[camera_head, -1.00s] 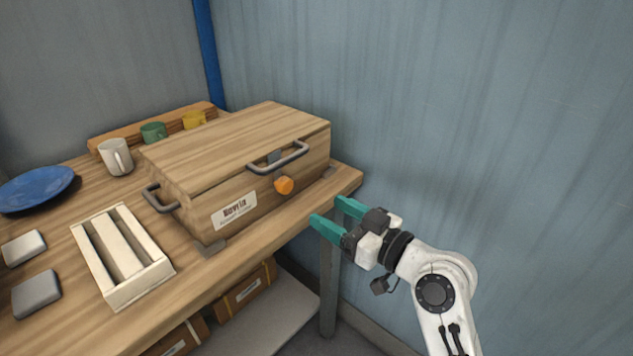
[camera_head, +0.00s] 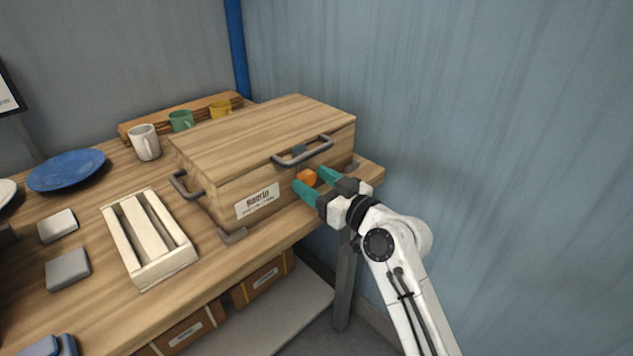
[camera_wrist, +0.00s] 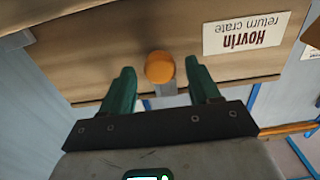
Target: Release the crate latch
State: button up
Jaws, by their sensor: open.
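The wooden crate (camera_head: 220,185) stands on the workbench with its lid down and a grey bar handle (camera_head: 303,152) along its front top edge. An orange latch knob (camera_head: 307,177) sits on the crate's front face below that handle. In the wrist view the round orange knob (camera_wrist: 159,67) shows between my fingertips, with a grey metal piece (camera_wrist: 165,89) next to it. My gripper (camera_head: 314,180) has teal fingers and is open, one finger on each side of the knob. The fingers also show in the wrist view (camera_wrist: 160,78). I cannot tell whether they touch the knob.
A slatted wooden tray (camera_head: 150,240) lies left of the crate. A blue plate (camera_head: 66,170), a white mug (camera_head: 145,142) and green and yellow mugs stand farther back. A blue-grey wall rises close on the right. Cardboard boxes (camera_head: 262,281) sit on the shelf below.

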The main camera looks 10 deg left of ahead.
jog(key=shift+c, duration=0.2)
jog(key=c, duration=1)
jog(key=shift+m, duration=0.4)
jog(key=m+p, duration=0.1)
jog(key=m, duration=0.2)
jog(key=shift+m, duration=0.4)
jog(key=m+p, duration=0.1)
jog(key=m, duration=0.3)
jog(key=shift+w+d+r+p, duration=0.1)
jog(key=shift+p, duration=0.3)
jog(key=m+p, duration=0.2)
jog(key=m, duration=0.3)
jog(key=shift+m+p, duration=0.35)
jog(key=shift+m, duration=0.05)
jog(key=shift+d+f+m+p, duration=0.1)
jog(key=shift+f+m+p, duration=0.1)
jog(key=shift+m+p, duration=1.2)
jog(key=shift+m+b, duration=0.4)
jog(key=shift+m, duration=0.1)
